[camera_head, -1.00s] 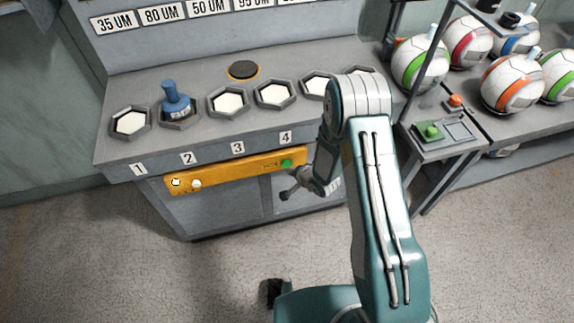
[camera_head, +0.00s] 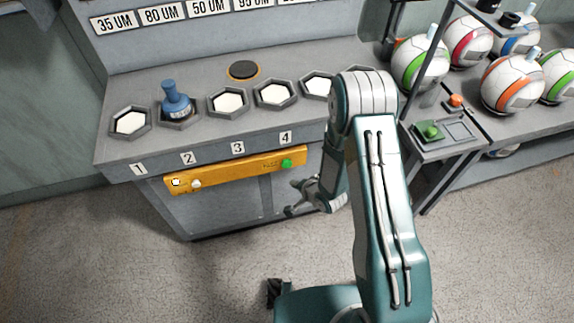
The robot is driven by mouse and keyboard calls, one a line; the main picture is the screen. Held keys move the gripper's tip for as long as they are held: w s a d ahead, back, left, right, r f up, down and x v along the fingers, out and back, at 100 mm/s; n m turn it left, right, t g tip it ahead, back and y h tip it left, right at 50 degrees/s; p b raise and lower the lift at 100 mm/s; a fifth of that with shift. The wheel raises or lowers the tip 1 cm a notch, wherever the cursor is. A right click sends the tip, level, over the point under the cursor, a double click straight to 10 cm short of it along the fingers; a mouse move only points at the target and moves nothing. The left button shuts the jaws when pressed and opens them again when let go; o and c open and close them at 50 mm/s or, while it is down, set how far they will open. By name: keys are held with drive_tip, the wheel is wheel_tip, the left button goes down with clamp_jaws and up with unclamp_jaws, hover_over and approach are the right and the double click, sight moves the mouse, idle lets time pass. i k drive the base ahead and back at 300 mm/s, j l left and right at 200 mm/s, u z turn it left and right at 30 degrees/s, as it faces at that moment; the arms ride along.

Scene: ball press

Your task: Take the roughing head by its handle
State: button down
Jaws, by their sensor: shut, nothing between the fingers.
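A blue-handled head (camera_head: 176,100), the only handled head in view, stands upright in the hexagonal socket above number 2. Its knobbed handle points up, and a small pale label on its body is too small to read. My gripper (camera_head: 290,211) is shut and empty. It hangs low in front of the bench's front panel, below the yellow strip, to the right of the head and well below it. My arm hides part of the bench's right side.
The other hexagonal sockets, such as number 1 (camera_head: 130,122) and number 3 (camera_head: 228,101), show white insides. A dark round disc (camera_head: 243,70) lies behind them. The yellow strip (camera_head: 235,171) carries a green button (camera_head: 286,163). Several balls (camera_head: 513,84) sit on the right bench.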

sight(177, 106)
drive_tip(key=u, duration=1.3)
